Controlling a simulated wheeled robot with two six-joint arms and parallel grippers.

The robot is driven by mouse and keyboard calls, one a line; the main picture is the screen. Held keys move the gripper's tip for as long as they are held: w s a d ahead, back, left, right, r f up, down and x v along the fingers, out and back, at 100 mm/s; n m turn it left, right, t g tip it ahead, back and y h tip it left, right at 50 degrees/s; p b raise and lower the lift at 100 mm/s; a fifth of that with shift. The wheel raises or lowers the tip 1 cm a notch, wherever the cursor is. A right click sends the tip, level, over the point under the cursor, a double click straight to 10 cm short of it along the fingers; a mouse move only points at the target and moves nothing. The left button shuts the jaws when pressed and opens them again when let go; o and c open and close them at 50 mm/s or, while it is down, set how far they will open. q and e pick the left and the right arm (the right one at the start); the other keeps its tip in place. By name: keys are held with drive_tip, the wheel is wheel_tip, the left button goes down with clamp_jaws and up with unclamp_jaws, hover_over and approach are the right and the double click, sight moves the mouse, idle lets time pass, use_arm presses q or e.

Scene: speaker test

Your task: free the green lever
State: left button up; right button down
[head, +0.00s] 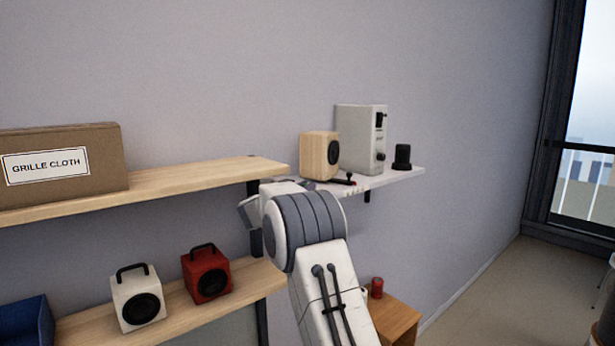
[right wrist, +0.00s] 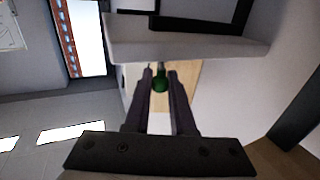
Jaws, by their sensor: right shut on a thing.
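The green lever (right wrist: 160,84) shows in the right wrist view as a small green rounded part between my fingers. My right gripper (right wrist: 160,72) is shut on it, with one dark finger on each side. A pale wooden surface lies behind the lever; how the lever joins it is hidden. In the head view my right arm reaches up to the small white shelf (head: 392,178), and its wrist hides the jaws and the lever. My left gripper is in neither view.
Left are a grille cloth box (head: 90,150), a white speaker (head: 126,282) and a red speaker (head: 203,270). A wooden cabinet (head: 398,316) stands below.

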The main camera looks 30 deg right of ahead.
drive_tip(key=shift+m+g, duration=0.3)
drive_tip(key=shift+g, duration=0.1)
drive_tip(key=shift+w, duration=0.1)
drive_tip(key=c, duration=0.8)
unclamp_jaws()
drive_tip(key=shift+o, duration=0.2)
drive_tip(key=shift+a+f, duration=0.1)
drive_tip(key=shift+a, duration=0.15)
drive_tip(key=b+v, duration=0.5)
drive_tip(key=v, duration=0.5)
drive_tip(key=shift+b, duration=0.3)
drive_tip(key=shift+f, duration=0.1)
